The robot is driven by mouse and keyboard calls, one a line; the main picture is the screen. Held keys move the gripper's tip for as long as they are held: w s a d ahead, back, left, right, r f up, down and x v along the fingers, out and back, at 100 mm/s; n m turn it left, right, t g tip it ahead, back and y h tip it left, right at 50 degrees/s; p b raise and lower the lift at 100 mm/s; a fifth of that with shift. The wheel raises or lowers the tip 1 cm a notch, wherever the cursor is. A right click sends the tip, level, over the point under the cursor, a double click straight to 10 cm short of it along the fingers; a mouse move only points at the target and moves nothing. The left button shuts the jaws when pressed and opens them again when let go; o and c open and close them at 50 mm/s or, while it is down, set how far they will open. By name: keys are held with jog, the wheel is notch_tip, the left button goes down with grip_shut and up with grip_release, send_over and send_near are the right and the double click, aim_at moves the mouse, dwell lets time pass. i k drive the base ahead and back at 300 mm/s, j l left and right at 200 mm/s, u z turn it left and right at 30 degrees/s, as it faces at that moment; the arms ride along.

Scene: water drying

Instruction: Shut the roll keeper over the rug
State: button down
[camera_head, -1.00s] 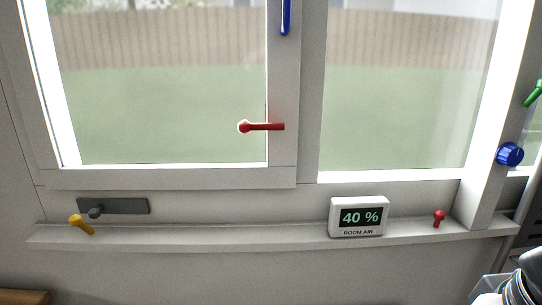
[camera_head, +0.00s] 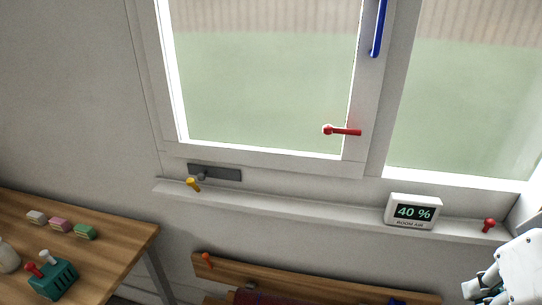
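At the bottom edge, a wooden board (camera_head: 330,283) runs below the window, with part of a dark red cloth (camera_head: 262,298), possibly the rug, in front of it. A small grey knob (camera_head: 250,286) and a dark blue piece (camera_head: 397,301) show lower down. I cannot tell which part is the roll keeper; most of the cloth is cut off by the frame. My gripper (camera_head: 474,294) is at the bottom right corner, to the right of the board and apart from it. Its fingertips are too cropped to tell open from shut.
A wooden table (camera_head: 110,240) at left holds a green box (camera_head: 55,280) with red and white levers, and several small blocks. A window sill (camera_head: 300,210) crosses above the board, with a humidity display (camera_head: 413,211), a yellow peg (camera_head: 192,184) and a red peg (camera_head: 488,225).

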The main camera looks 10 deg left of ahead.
aim_at(206, 255)
jog(key=u, duration=1.1)
jog(key=z, duration=1.25)
jog(key=k+j+u, duration=0.1)
jog(key=u, duration=0.25)
jog(key=k+j+u, duration=0.1)
jog(key=u, duration=0.3)
jog(key=k+j+u, duration=0.1)
jog(key=u, duration=0.25)
jog(key=i+j+z, duration=0.15)
jog(key=j, duration=0.15)
jog(key=i+j+z, duration=0.1)
jog(key=j, duration=0.2)
jog(key=i+j+z, duration=0.15)
jog(key=j, duration=0.15)
